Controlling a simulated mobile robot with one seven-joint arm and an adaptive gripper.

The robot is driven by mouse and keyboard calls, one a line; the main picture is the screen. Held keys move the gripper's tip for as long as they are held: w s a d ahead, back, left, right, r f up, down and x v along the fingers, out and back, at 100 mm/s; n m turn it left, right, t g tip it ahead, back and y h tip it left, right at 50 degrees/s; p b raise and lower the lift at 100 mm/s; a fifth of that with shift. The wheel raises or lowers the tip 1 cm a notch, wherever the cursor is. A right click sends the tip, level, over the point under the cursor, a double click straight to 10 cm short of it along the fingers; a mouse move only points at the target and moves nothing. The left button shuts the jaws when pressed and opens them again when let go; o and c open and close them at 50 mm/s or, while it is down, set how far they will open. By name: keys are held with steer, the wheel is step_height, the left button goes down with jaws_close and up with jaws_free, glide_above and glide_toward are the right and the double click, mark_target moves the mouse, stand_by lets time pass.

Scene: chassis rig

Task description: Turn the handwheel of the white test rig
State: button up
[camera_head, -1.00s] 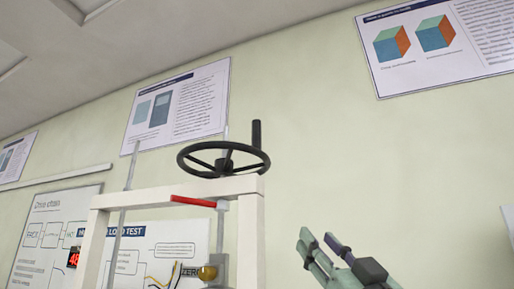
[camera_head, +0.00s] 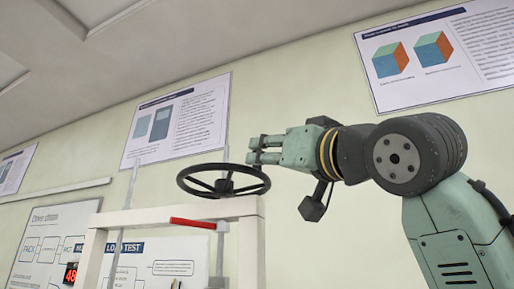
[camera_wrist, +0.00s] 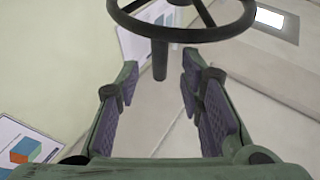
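The black handwheel (camera_head: 223,186) lies roughly flat on top of the white test rig (camera_head: 165,216). My gripper (camera_head: 254,150) reaches in from the right, just above the wheel's right rim. In the wrist view my gripper (camera_wrist: 160,70) is open, with its two fingers well apart. The wheel (camera_wrist: 181,34) shows at the top of that view. Its upright handle (camera_wrist: 160,62) shows between the fingertips, with a visible gap on each side. In the head view the handle is hidden by my gripper.
A red bar (camera_head: 193,223) sits below the wheel on the rig. A red digital display (camera_head: 70,272) is at lower left. Posters (camera_head: 177,118) and a whiteboard (camera_head: 50,238) hang on the wall behind. The space above the wheel's left side is clear.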

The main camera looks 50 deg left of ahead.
steer(key=p+x, duration=0.1)
steer(key=x, duration=0.4)
jaws_close()
stand_by(0.4)
stand_by(0.4)
